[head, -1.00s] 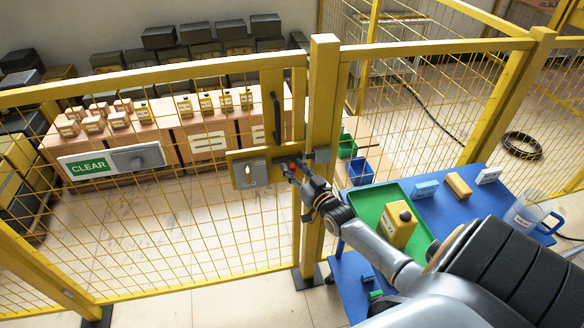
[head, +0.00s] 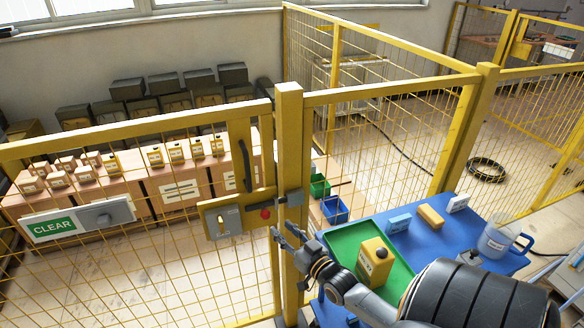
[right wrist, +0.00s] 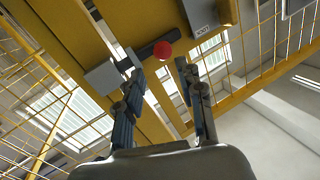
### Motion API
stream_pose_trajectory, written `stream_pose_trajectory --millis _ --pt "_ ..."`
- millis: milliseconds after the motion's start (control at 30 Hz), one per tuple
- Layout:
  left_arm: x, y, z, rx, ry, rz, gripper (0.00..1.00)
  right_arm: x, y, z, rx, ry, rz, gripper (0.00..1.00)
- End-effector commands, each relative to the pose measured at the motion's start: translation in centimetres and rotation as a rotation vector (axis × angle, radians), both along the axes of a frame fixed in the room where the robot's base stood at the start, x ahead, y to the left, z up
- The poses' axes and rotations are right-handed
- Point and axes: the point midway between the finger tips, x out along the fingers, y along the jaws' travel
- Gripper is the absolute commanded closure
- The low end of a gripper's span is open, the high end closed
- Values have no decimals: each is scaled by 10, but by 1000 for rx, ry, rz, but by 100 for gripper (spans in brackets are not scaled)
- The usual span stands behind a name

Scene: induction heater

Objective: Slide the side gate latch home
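The side gate latch is a yellow plate (head: 212,219) with a red knob (head: 265,213) on a dark sliding bar. A grey keeper block (head: 293,199) sits on the yellow post beside it. In the right wrist view, the red knob (right wrist: 162,50) and dark bar (right wrist: 143,53) lie beyond the fingertips, with the keeper block (right wrist: 103,77) to their left. I cannot tell how far the bar reaches into the keeper. My right gripper (head: 284,236) is open and empty, below the knob and apart from it; it also shows in the right wrist view (right wrist: 157,66). My left gripper is not in view.
A black gate handle (head: 245,165) stands above the latch. A blue table (head: 420,262) at right holds a green tray (head: 343,243) with a yellow canister (head: 374,262), several small blocks and a blue-handled jug (head: 497,241). Mesh fence surrounds the latch.

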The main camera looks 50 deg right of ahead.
Motion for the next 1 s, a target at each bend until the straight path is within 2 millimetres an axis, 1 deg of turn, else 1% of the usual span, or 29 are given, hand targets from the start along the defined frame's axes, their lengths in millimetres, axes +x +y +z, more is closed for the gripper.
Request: stream_pose_trajectory --millis 33,100,200,300,867,967,1000 --pt "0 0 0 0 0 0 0 -11 1 -1 0 3 -1 63" --pt "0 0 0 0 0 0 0 -21 3 -1 1 3 -1 63" --pt "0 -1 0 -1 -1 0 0 -31 4 0 2 1 -1 63" --pt "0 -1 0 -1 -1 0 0 -36 5 0 2 0 -1 63" --pt "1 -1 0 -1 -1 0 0 -36 5 0 1 0 -1 63" --pt "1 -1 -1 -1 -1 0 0 -38 5 -9 1 18 -2 63" --pt "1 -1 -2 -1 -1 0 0 -39 6 -19 1 38 -3 63"
